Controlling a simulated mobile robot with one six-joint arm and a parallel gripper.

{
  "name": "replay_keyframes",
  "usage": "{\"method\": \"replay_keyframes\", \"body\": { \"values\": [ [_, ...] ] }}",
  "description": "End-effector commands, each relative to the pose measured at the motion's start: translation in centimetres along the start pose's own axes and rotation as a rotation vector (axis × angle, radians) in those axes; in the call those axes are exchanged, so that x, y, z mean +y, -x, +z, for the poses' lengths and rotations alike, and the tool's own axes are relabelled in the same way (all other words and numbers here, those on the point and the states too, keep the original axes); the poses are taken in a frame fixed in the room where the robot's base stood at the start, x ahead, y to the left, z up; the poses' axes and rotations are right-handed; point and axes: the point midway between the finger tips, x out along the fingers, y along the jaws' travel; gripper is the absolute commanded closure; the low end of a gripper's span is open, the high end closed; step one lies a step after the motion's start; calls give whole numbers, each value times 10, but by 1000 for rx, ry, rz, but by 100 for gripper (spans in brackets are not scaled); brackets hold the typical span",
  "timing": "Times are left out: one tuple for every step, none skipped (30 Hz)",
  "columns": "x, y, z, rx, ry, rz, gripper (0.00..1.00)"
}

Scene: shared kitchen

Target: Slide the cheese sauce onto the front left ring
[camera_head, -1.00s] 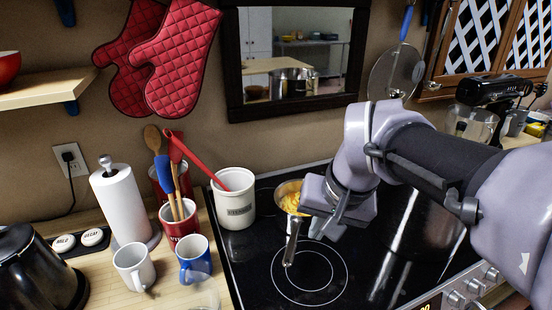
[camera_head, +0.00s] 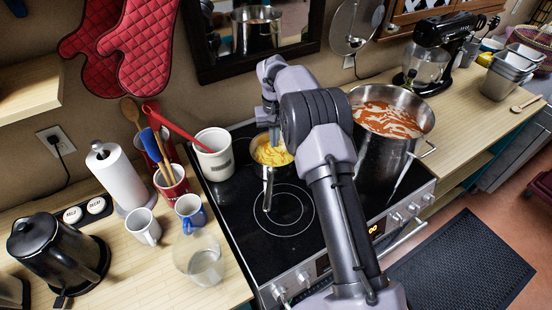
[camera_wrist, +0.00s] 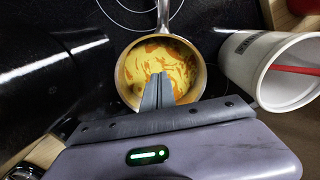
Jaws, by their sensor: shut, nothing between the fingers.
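The cheese sauce (camera_head: 270,154) is yellow and sits in a small steel saucepan at the back left of the black cooktop. Its handle points toward the front left ring (camera_head: 278,210), whose printed circles are clear apart from the handle reaching over them. In the wrist view the sauce (camera_wrist: 180,62) shows orange streaks, and the handle points up the picture. My gripper (camera_wrist: 160,77) is shut and empty, its fingertips overlapping the near part of the pan in that view. I cannot tell whether they touch it. In the head view the fingers are mostly hidden.
A large pot of red sauce (camera_head: 390,118) stands on the right of the cooktop. A white crock (camera_head: 213,158) with a red utensil stands close left of the saucepan. Mugs and a clear glass (camera_head: 200,262) stand on the left counter.

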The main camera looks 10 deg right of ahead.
Motion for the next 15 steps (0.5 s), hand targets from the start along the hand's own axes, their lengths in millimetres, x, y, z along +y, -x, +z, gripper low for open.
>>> {"method": "replay_keyframes", "body": {
  "values": [
    [0, -14, 0, -2, -1, 0, 100],
    [0, -20, 0, -2, 0, 1, 100],
    [0, -29, 0, -2, 0, 1, 100],
    [0, -36, 0, -1, 1, 0, 100],
    [0, -42, 0, -1, 0, 0, 100],
    [0, -51, 0, -2, -1, 0, 100],
    [0, -57, 0, -1, -1, 0, 100],
    [0, -63, 0, -1, -1, 0, 100],
    [0, -72, 0, -1, 0, 0, 100],
    [0, -70, 5, 0, 0, 0, 100],
    [0, -68, 10, 1, 0, 0, 100],
    [0, -68, 17, 0, -1, 0, 100],
    [0, -67, 22, 1, 0, 0, 100],
    [0, -68, 26, 0, 0, 0, 100],
    [0, -68, 30, 1, 0, 0, 100]
  ]
}}
